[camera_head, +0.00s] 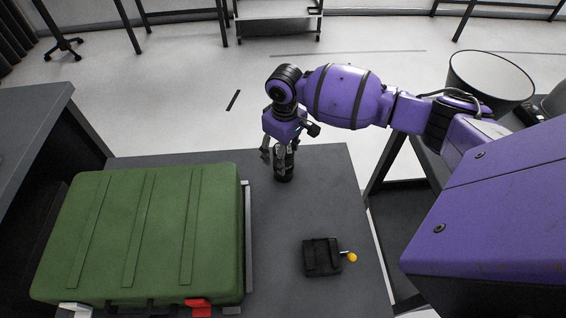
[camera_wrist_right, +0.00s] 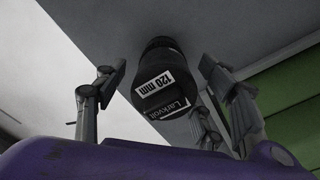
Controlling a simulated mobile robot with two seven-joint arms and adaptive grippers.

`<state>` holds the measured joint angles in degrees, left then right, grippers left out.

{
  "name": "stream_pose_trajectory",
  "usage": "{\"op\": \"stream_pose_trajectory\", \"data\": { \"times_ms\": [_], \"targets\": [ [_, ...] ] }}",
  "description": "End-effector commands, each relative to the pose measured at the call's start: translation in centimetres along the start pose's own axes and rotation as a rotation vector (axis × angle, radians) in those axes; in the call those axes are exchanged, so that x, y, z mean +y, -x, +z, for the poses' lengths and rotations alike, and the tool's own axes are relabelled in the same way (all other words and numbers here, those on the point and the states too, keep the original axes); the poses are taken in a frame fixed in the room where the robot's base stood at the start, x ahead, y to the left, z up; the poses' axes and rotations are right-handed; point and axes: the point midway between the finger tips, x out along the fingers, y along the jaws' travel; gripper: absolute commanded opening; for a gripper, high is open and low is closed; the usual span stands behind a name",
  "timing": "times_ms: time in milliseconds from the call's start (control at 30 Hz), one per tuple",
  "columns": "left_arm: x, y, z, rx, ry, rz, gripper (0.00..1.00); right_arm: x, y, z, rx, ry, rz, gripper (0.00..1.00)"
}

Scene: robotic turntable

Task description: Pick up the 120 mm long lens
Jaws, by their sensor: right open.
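The 120 mm lens (camera_head: 284,168) is a black cylinder standing upright on the grey table, near its back edge. In the right wrist view the lens (camera_wrist_right: 158,72) shows white labels reading "120 mm" and "Larkvolt". My right gripper (camera_head: 279,150) points down over the lens. In the right wrist view its open fingers (camera_wrist_right: 156,72) stand on either side of the lens, with visible gaps. The gripper partly hides the top of the lens in the head view. My left gripper is not in view.
A large green case (camera_head: 150,235) fills the table's left side. A small black device (camera_head: 322,257) with a yellow knob (camera_head: 352,257) lies at the front right. The grey tabletop (camera_head: 275,220) between them is clear. A white-topped bin (camera_head: 490,78) stands at the right.

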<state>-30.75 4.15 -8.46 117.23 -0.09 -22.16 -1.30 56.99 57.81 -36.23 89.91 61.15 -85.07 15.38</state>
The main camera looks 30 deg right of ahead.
Motion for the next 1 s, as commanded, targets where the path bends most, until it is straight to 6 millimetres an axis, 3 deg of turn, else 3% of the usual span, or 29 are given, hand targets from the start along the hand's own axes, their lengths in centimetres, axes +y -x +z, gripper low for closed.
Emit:
{"op": "stream_pose_trajectory", "data": {
  "times_ms": [133, 367, 867, 1000],
  "targets": [
    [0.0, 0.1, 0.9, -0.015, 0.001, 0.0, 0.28, 0.0, -2.3, 0.1, -0.002, -0.001, -0.001, 0.64],
    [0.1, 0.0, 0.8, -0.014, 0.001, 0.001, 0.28, 0.0, -2.5, 0.0, 0.001, 0.0, 0.0, 0.64],
    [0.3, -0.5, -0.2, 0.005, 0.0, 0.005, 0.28, 0.1, -2.5, 0.0, 0.001, 0.0, 0.001, 0.01],
    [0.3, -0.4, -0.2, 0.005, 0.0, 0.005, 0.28, 0.1, -2.4, -0.1, 0.003, 0.0, 0.001, 0.0]
  ]
}}
